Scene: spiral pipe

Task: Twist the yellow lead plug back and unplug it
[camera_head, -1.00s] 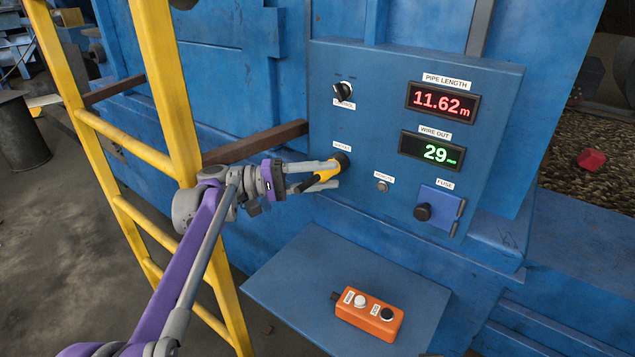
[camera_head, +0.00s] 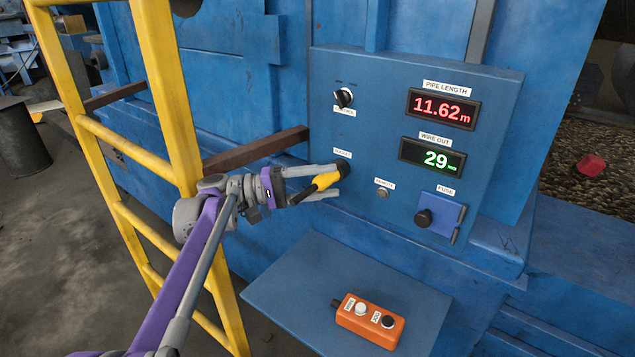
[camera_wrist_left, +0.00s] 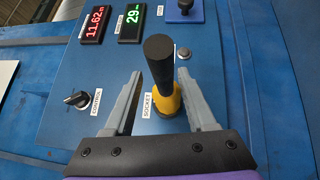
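The yellow lead plug (camera_head: 326,181) sits at the socket on the blue panel, its yellow body tilted down to the left and a black part at the panel. In the left wrist view the yellow body (camera_wrist_left: 167,100) shows with a black cylindrical part (camera_wrist_left: 158,60) above it. My left gripper (camera_head: 334,180) is at the socket with one finger on each side of the plug. In the wrist view its fingers (camera_wrist_left: 160,78) stand apart, with gaps visible beside the plug. The pins inside the socket are hidden. My right gripper is not in view.
The panel holds a control knob (camera_head: 343,97), a red display (camera_head: 441,109), a green display (camera_head: 432,157), a small button (camera_head: 383,193) and a fuse block (camera_head: 439,212). An orange button box (camera_head: 370,321) lies on the shelf below. A yellow ladder (camera_head: 165,90) stands at left.

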